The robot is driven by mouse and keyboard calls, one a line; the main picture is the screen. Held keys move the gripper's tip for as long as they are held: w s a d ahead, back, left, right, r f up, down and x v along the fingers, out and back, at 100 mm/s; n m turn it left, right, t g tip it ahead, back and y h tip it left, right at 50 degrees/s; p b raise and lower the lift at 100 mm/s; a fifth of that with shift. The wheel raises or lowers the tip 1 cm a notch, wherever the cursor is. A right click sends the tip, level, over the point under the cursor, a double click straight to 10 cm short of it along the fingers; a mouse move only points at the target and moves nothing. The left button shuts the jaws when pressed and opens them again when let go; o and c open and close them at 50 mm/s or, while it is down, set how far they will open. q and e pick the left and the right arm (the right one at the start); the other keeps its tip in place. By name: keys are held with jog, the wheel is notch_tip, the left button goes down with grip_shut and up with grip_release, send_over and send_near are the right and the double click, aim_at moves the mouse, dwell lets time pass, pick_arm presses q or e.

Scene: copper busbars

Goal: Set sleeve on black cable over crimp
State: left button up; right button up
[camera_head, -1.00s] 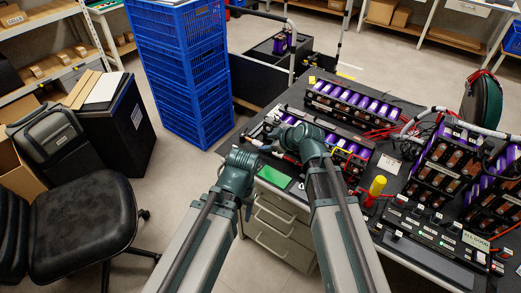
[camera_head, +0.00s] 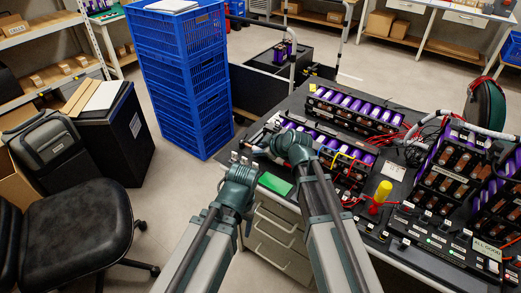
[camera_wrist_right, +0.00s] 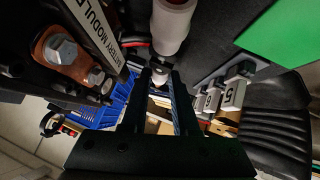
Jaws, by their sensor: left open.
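My right gripper (camera_wrist_right: 160,80) reaches over the near left corner of the workbench. In the right wrist view its two dark fingers point at a small metal end, which looks like the crimp (camera_wrist_right: 159,75), between or just beyond the tips. Whether they touch it is unclear. A pale, rounded cylinder with a reddish end, perhaps the sleeve (camera_wrist_right: 172,25), stands just beyond the tips. The black cable is not clearly distinguishable. In the head view my right gripper (camera_head: 258,147) hides this spot. My left gripper (camera_head: 249,164) is open, lower and close by at the bench edge.
A green card (camera_head: 275,184) lies at the bench's near edge. Battery modules (camera_head: 352,108) with purple cells stand behind and right. Numbered clips (camera_wrist_right: 233,94) are close to the right gripper. A yellow-handled tool (camera_head: 382,192) stands to the right. Blue crates (camera_head: 180,75) stand left on the floor.

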grip_shut()
dwell(1.0)
